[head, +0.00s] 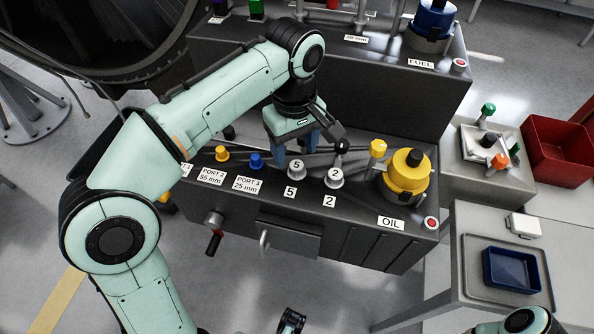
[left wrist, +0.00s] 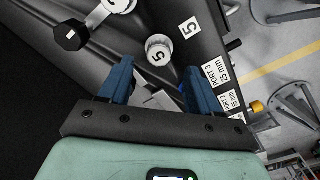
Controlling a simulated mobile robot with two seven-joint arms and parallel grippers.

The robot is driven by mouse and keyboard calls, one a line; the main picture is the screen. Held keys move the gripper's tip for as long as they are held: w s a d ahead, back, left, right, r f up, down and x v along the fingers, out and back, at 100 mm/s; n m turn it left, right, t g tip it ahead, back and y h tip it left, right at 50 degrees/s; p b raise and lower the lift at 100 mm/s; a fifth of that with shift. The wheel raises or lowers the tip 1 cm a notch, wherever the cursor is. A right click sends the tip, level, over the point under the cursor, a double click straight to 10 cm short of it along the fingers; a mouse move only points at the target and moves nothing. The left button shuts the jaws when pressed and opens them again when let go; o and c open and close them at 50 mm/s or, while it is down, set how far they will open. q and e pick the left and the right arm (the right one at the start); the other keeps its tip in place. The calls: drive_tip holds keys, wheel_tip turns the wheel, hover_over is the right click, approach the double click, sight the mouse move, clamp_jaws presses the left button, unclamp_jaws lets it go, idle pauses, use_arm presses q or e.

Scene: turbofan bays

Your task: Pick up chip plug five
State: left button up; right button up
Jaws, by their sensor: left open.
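Chip plug five (head: 296,168) is a small pale plug marked 5, standing on the dark bench top behind the label "5" (head: 290,191). My left gripper (head: 296,147) hangs just behind and above it, with blue fingers apart and nothing between them. In the left wrist view, chip plug five (left wrist: 159,49) lies beyond the tips of the open left gripper (left wrist: 158,80), roughly midway between them. A similar plug marked 2 (head: 334,176) stands to its right, with a black knob above it. A dark part near the lower edge may be my right gripper, but its jaws are unclear.
Yellow (head: 222,153) and blue (head: 256,160) port plugs stand to the left. A yellow oil canister (head: 407,172) stands at the right of the bench. A raised dark block (head: 345,85) rises behind. A blue tray (head: 511,270) and red bin (head: 560,150) are further right.

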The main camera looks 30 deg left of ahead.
sight(297, 165)
use_arm(q)
drive_tip(key=f+b, duration=0.1)
drive_tip(key=f, duration=0.3)
drive_tip(key=shift+d+f, duration=0.1)
drive_tip(key=shift+d, duration=0.1)
drive_tip(key=c, duration=1.2)
drive_tip(key=shift+o, duration=0.2)
